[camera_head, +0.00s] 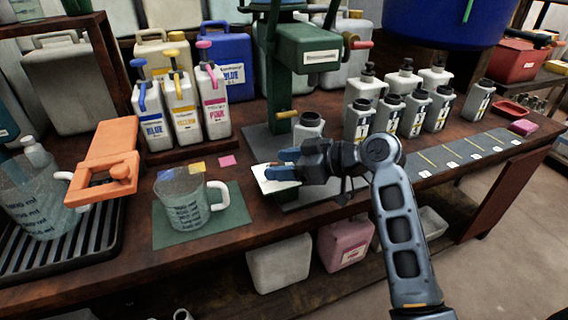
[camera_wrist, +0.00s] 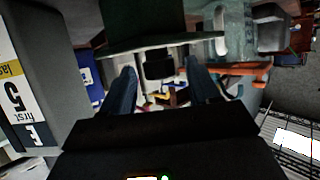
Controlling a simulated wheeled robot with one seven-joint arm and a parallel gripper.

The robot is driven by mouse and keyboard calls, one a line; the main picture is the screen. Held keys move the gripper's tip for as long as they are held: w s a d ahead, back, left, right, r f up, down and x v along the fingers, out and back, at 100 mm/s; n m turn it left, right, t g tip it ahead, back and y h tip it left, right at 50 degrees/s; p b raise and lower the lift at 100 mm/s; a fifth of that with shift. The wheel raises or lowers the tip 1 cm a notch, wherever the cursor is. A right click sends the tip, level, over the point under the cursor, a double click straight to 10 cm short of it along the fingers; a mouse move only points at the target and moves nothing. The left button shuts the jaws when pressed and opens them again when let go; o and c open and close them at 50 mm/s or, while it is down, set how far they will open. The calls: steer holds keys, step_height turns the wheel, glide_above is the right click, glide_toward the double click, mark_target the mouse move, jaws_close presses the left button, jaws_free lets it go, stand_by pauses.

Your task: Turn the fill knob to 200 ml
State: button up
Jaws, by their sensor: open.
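A dark green dispensing machine (camera_head: 308,50) with a white label stands at the bench's middle. A red-ended lever (camera_head: 358,44) sticks out on its right, and a brass-coloured peg (camera_head: 286,114) on its lower left. I cannot tell which part is the fill knob, and no 200 ml mark is readable. My gripper (camera_head: 281,172) is low in front of the machine, near a white plate (camera_head: 268,186) and a small bottle (camera_head: 308,128). In the wrist view my open gripper (camera_wrist: 160,86) has a dark block (camera_wrist: 159,66) between its fingertips, apparently beyond them.
A clear measuring jug (camera_head: 186,205) stands on a green mat (camera_head: 235,222) to the left. Behind are blue, yellow and pink pump bottles (camera_head: 182,112). Several black-capped bottles (camera_head: 412,112) stand right of the machine. An orange block (camera_head: 105,157) is at left, beside a larger jug (camera_head: 35,205).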

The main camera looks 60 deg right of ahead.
steer(key=c, duration=1)
steer(key=shift+c, duration=0.2)
